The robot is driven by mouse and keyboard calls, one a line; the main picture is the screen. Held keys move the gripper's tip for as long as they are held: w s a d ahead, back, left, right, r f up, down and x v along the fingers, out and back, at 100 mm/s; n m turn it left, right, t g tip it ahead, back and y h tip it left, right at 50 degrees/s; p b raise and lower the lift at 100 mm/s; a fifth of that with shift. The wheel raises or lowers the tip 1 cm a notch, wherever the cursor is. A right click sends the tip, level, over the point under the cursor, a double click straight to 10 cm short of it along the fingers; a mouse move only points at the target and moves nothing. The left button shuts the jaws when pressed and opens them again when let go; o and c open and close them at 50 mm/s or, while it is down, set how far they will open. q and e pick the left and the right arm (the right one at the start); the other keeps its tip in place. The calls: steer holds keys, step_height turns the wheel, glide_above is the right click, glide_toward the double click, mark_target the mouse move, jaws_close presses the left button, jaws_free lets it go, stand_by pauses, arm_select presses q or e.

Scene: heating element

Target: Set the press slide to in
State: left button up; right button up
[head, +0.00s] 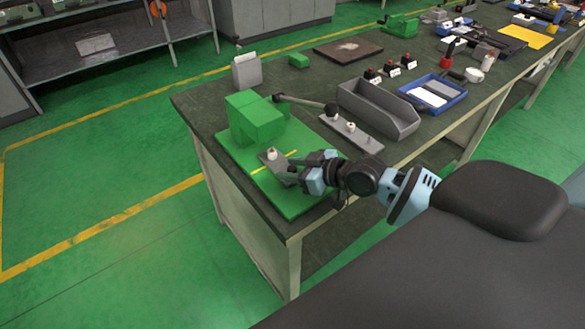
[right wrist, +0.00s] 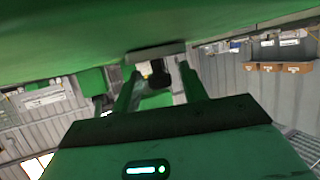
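The green press (head: 256,118) stands on a green base plate (head: 300,205) at the near left corner of the workbench. Its slide is a small grey plate (head: 268,161) with a pale knob (head: 271,154), lying on the base in front of the press block beside a yellow line. My right gripper (head: 292,167) reaches in from the right, low over the base, its fingertips at the slide's near end. In the right wrist view, the fingers (right wrist: 158,88) stand apart, with the slide's grey edge (right wrist: 155,52) at their tips. Contact cannot be told. My left gripper is not in view.
A black-knobbed lever (head: 305,104) extends right from the press. A grey plate with pegs (head: 352,134) and a grey open bin (head: 378,110) lie to the right. A blue tray (head: 432,94) stands beyond. A grey box (head: 246,70) stands behind the press.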

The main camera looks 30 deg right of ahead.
steer(key=shift+v, duration=3.9)
